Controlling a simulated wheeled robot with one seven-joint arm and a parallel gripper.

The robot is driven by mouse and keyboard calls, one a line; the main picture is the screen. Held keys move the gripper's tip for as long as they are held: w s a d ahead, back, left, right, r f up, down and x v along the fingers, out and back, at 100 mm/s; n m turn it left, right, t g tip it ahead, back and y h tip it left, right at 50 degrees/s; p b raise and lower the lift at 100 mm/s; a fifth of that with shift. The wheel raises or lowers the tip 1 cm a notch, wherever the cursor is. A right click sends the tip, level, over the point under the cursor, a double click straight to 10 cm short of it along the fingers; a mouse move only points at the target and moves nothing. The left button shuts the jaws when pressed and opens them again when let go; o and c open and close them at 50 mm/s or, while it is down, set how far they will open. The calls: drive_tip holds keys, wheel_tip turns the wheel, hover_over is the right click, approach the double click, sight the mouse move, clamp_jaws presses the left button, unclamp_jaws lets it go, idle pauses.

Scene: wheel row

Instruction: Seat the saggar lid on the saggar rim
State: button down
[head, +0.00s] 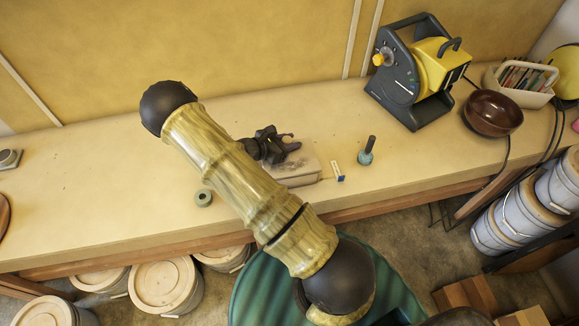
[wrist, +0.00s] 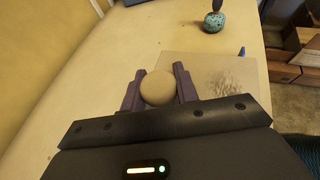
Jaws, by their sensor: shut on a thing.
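My gripper (head: 284,142) is over the bench, beside a flat pale slab. In the wrist view its two purple-grey fingers (wrist: 158,82) are shut on a round tan piece (wrist: 157,88), which I take to be the saggar lid or its knob. The piece sits between the fingers and shows only its rounded top. Its lower part is hidden, so I cannot tell whether it touches anything below. I cannot make out the saggar or its rim in either view; my arm and gripper cover part of the bench.
The pale slab (head: 300,175) has a grey smudge in the wrist view (wrist: 222,80). A teal ball with a dark handle (head: 366,152) stands to its right. A small green ring (head: 203,198) lies left. A yellow-black machine (head: 415,75) and brown bowl (head: 493,113) stand farther right.

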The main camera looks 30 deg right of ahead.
drive_tip(key=shift+f, duration=0.35)
idle(0.7)
drive_tip(key=shift+b, duration=0.3)
drive_tip(key=c, duration=1.2)
unclamp_jaws()
drive_tip(key=shift+p+v, duration=0.75)
drive_tip(key=shift+v, duration=1.05)
drive_tip(key=o, duration=0.5)
drive_tip(key=shift+o, duration=0.6)
drive_tip(key=o, duration=0.6)
